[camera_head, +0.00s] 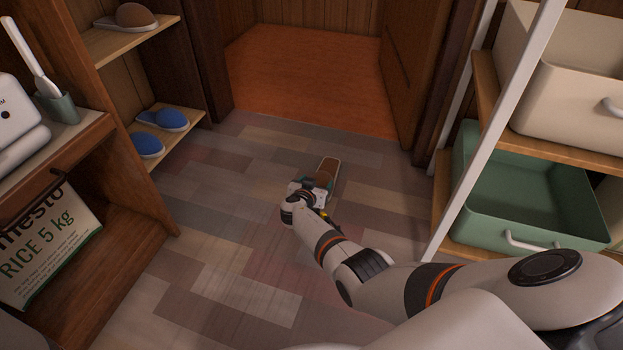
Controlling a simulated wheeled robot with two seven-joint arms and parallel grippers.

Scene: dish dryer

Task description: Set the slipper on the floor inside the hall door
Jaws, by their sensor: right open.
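A brown slipper (327,168) with a tan insole lies on the plank floor, in front of the doorway. Its tan end points toward the doorway. My right gripper (316,187) is open at the near end of the slipper and partly hides it. I cannot tell whether the fingers touch it. The hall door (407,70) stands open on the right of the doorway, with an orange-brown floor (305,75) beyond it. My left gripper is not in view.
At left, a shelf holds a brown slipper (134,15) above and blue slippers (149,144) below. At right, a rack (445,185) holds a green bin (530,200) and a cream bin (570,105). The floor between is clear.

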